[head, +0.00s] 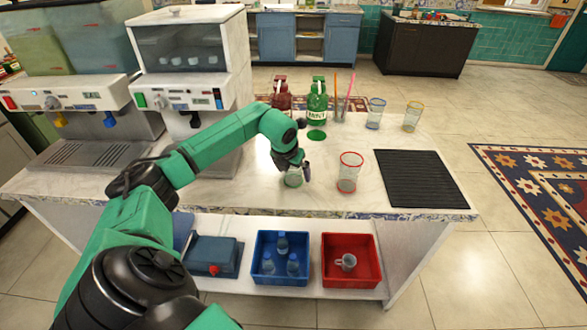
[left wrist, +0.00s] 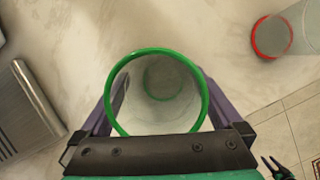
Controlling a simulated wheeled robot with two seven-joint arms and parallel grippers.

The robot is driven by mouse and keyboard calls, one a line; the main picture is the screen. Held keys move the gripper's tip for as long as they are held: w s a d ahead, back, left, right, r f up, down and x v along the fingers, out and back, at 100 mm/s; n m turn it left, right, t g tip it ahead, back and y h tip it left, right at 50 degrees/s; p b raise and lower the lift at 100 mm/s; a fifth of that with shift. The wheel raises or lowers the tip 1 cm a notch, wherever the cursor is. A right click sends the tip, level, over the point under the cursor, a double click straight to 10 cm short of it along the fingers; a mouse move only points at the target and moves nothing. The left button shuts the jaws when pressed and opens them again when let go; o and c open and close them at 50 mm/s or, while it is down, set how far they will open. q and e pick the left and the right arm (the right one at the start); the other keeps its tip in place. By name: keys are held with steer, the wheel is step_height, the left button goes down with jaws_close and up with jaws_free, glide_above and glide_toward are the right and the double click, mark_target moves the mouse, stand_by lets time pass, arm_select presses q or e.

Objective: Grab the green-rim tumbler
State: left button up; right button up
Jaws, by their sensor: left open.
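The green-rim tumbler (head: 292,179) stands upright on the white counter, partly hidden behind my left gripper in the head view. In the left wrist view the tumbler (left wrist: 157,88) is seen from above, its green rim near the middle of the picture. My left gripper (head: 293,170) is open, pointing down at the tumbler. In the left wrist view its purple fingers (left wrist: 157,112) lie one on each side of the tumbler. Whether the fingers touch the glass cannot be told.
A red-rim tumbler (head: 348,172) stands close by on the right. A black ribbed mat (head: 420,178) lies further right. Green (head: 317,97) and red (head: 281,96) bottles, blue-rim (head: 375,113) and yellow-rim (head: 412,117) tumblers stand behind. Drink dispensers (head: 195,80) occupy the left.

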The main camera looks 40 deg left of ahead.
arm_select(q)
steer(key=shift+r, duration=0.1)
steer(key=c, duration=1.4)
steer(key=shift+o, duration=0.2)
steer(key=shift+r, duration=0.1)
